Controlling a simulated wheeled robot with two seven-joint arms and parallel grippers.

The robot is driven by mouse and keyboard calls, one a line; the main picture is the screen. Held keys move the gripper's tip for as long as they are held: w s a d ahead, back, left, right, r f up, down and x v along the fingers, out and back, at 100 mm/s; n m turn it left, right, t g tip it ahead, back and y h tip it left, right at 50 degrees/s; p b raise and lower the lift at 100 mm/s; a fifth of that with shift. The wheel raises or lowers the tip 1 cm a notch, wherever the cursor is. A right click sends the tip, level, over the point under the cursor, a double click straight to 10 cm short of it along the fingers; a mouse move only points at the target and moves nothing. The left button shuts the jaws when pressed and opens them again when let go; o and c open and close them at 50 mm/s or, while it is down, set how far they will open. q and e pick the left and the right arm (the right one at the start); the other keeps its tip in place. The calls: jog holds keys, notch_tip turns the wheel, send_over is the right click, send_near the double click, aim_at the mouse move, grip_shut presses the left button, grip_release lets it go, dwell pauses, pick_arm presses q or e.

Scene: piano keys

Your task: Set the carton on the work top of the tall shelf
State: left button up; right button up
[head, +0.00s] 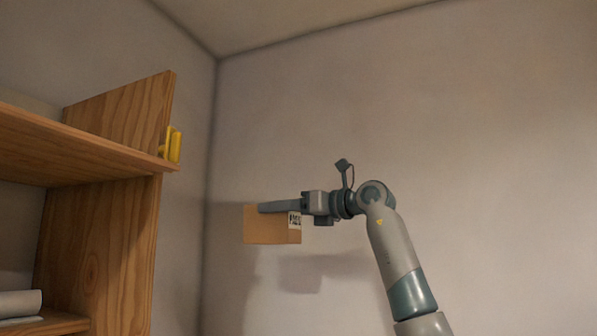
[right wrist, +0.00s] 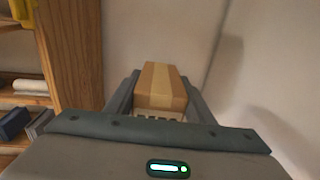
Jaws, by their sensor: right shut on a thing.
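The brown carton (head: 268,228) has a printed label on its right side and is held in the air, right of the shelf. My right gripper (head: 280,207) is shut on it. In the right wrist view the carton (right wrist: 161,86) sits between the two fingers of my right gripper (right wrist: 160,92). The tall wooden shelf (head: 118,108) stands at the left, and its upper board (head: 70,150) is seen from below, higher than the carton. The top surface of that board is hidden. My left gripper is not in view.
A yellow object (head: 174,145) is at the right end of the upper board, by the side panel. A pale rolled item (head: 20,303) lies on a lower board. Dark items (right wrist: 15,123) show in the right wrist view. Bare wall is behind the carton.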

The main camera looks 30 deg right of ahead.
jog(key=w+a+f+n+g+y, duration=0.1)
jog(key=w+a+f, duration=0.1)
jog(key=f, duration=0.9)
jog(key=w+a+f+n+g+y, duration=0.1)
jog(key=w+a+f, duration=0.1)
jog(key=f, duration=0.9)
jog(key=s+a+f+n+g+y, duration=0.1)
jog(key=s+f, duration=0.1)
jog(key=f, duration=0.7)
jog(key=s+a+f+y, duration=0.1)
jog(key=s+a+f, duration=0.15)
jog(key=f, duration=0.75)
jog(key=s+a+f+n+g+y, duration=0.1)
jog(key=s+a+f, duration=0.1)
jog(key=s+f, duration=1.1)
jog(key=s+a+f+n+g+y, duration=0.1)
jog(key=s+a+f+g, duration=0.15)
jog(key=s+f, duration=1.1)
jog(key=a+f+b, duration=0.2)
jog(key=f+b, duration=0.5)
jog(key=a+f+t+b, duration=0.1)
jog(key=a+f+b, duration=0.2)
jog(key=f+b, duration=0.4)
jog(key=shift+a+f+b, duration=0.2)
jog(key=shift+a+b, duration=0.1)
jog(key=shift+b, duration=0.45)
